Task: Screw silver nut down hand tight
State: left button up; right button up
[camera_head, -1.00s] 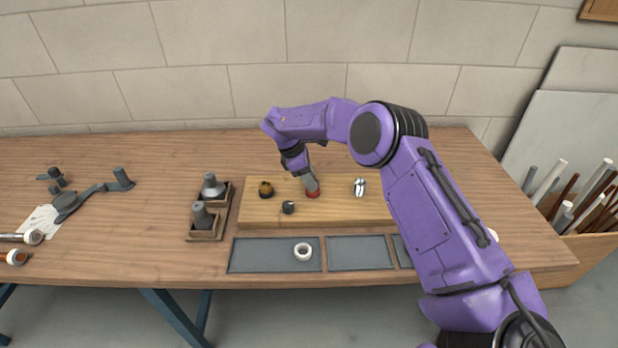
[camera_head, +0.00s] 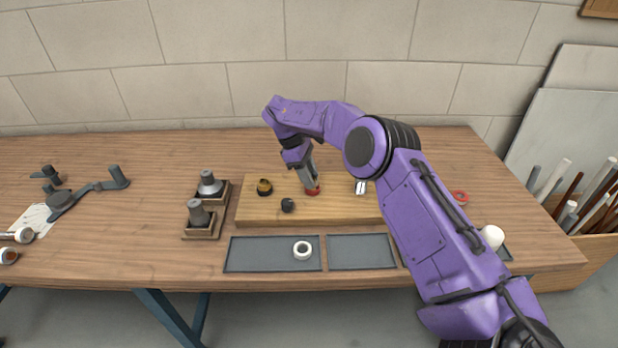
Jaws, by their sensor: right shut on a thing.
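My right gripper (camera_head: 309,182) reaches down to the wooden board (camera_head: 260,214) and is shut on a small red fitting (camera_head: 312,190) there. The fingers cover most of this fitting, and I cannot tell whether a nut sits between them. A shiny silver piece (camera_head: 361,187) stands on the board to the right, partly behind my right arm; it may be the silver nut. A brass-and-black fitting (camera_head: 264,187) and a small dark fitting (camera_head: 288,205) stand to the left of the gripper. My left gripper is out of view.
Two wooden holders (camera_head: 202,232) with grey fittings stand left of the board. Grey trays (camera_head: 360,252) lie in front, one with a white ring (camera_head: 302,250). A red ring (camera_head: 460,197) and a white round piece (camera_head: 492,237) lie right of my arm.

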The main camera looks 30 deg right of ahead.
jog(key=shift+m+y+b, duration=0.4)
jog(key=shift+m+b, duration=0.1)
jog(key=shift+m, duration=0.5)
jog(key=shift+w+d+f+m+g+y+b, duration=0.1)
jog(key=shift+m+g+y+b, duration=0.1)
jog(key=shift+m, duration=0.25)
jog(key=shift+d+f+m+g+y+b, duration=0.1)
jog(key=shift+m+b, duration=0.1)
jog(key=shift+m, duration=0.25)
jog(key=shift+r+m+y, duration=0.1)
jog(key=shift+m+y, duration=0.2)
jog(key=shift+m, duration=0.6)
jog(key=shift+r+m+y+p, duration=0.1)
jog(key=shift+m+y+p, duration=0.2)
jog(key=shift+m+p, duration=0.55)
jog(key=shift+m, duration=0.45)
jog(key=o, duration=1.7)
jog(key=shift+o, duration=0.2)
